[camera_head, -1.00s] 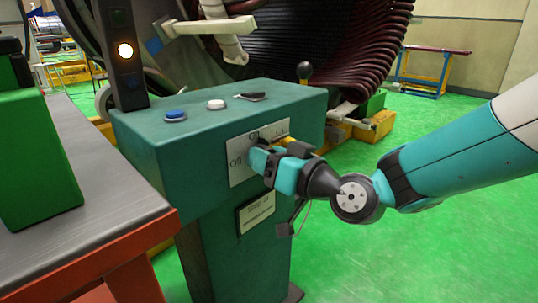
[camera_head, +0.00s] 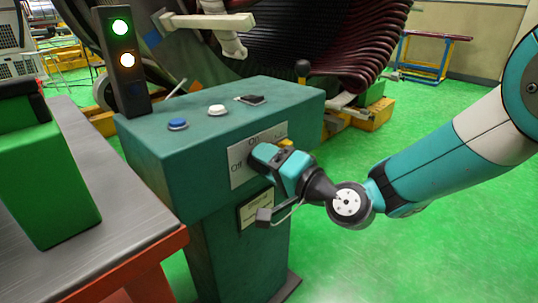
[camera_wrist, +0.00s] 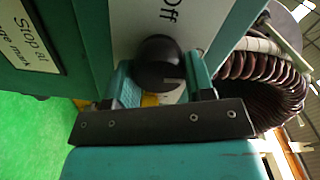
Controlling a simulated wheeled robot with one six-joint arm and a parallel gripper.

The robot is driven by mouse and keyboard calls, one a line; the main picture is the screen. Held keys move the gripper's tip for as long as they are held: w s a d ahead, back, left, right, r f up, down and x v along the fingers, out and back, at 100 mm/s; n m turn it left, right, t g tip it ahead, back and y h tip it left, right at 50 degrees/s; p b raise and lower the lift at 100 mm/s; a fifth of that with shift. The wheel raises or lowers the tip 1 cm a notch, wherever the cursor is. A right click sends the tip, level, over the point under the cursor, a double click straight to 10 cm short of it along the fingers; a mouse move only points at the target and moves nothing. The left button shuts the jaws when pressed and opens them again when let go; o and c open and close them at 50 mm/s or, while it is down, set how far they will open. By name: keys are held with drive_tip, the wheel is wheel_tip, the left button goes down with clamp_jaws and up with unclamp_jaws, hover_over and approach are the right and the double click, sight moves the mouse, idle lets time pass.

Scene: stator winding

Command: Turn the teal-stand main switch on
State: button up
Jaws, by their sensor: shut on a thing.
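The teal stand (camera_head: 175,150) carries a light plate (camera_head: 237,168) on its front face, marked Off at the left. My gripper (camera_head: 262,158) is at this plate and covers the switch in the head view. In the wrist view, the round black switch knob (camera_wrist: 158,62) sits between the two teal fingers of my gripper (camera_wrist: 160,88), which are shut on it. The word Off (camera_wrist: 170,12) shows on the plate beside the knob. On the signal tower (camera_head: 122,60) the green and the amber lamps are lit.
A grey-topped bench (camera_head: 110,170) with a green block (camera_head: 45,185) stands at the left. Green floor is clear at the right.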

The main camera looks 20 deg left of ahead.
drive_tip(key=shift+s+m+p, duration=0.1)
drive_tip(key=shift+m+p, duration=0.3)
drive_tip(key=shift+m, duration=0.5)
drive_tip(key=shift+f, duration=0.1)
drive_tip(key=o, duration=0.9)
drive_tip(key=b+v, duration=0.8)
drive_tip(key=v, duration=0.9)
drive_tip(key=shift+d, duration=0.2)
